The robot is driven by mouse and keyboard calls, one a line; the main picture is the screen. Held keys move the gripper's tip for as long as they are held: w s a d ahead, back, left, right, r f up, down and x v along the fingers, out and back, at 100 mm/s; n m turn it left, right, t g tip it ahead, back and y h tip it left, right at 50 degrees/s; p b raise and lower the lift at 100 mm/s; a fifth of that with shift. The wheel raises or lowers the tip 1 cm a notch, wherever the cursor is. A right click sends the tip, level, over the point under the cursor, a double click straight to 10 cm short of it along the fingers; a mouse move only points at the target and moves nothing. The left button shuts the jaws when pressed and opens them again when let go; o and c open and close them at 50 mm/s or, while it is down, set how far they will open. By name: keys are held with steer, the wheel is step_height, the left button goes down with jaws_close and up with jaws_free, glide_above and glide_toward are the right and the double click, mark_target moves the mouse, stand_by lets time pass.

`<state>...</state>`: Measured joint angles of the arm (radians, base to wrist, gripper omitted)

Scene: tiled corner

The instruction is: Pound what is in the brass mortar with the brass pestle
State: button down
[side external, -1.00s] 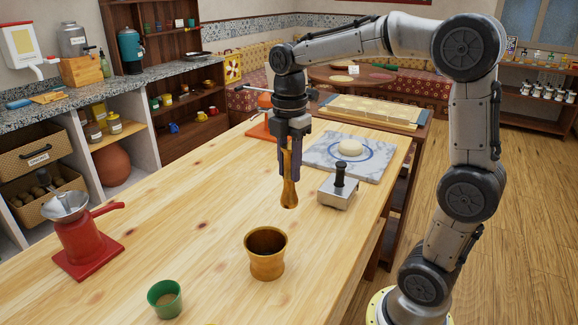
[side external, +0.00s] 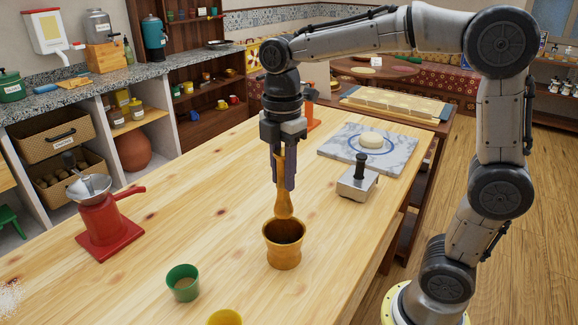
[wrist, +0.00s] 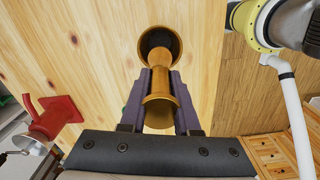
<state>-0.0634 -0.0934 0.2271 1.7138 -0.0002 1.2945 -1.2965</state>
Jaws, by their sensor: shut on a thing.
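The brass mortar (side external: 284,256) stands upright on the wooden table. My gripper (side external: 284,185) is shut on the brass pestle (side external: 284,205) and holds it upright, its thick end down. In the side external view the pestle's lower end overlaps the mortar's far rim; I cannot tell whether it is inside the mouth. In the wrist view the pestle (wrist: 160,85) runs between my gripper's fingers (wrist: 160,95) toward the dark mouth of the mortar (wrist: 148,36). What is in the mortar is hidden in shadow.
A green cup (side external: 183,284) and a yellow cup (side external: 225,318) stand in front of the mortar. A metal press with a black knob (side external: 358,182) and a marble slab with dough (side external: 335,148) lie to the right. A red grinder (side external: 104,225) stands left. The table between is clear.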

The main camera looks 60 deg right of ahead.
mark_target(283, 208)
steer(key=shift+f, duration=4.25)
steer(key=shift+f, duration=0.1)
steer(key=shift+f, duration=1.45)
steer(key=shift+r, duration=0.1)
steer(key=shift+r, duration=1.45)
steer(key=shift+f, duration=0.1)
steer(key=shift+f, duration=1.4)
steer(key=shift+w+r, duration=0.1)
steer(key=shift+r, duration=1.4)
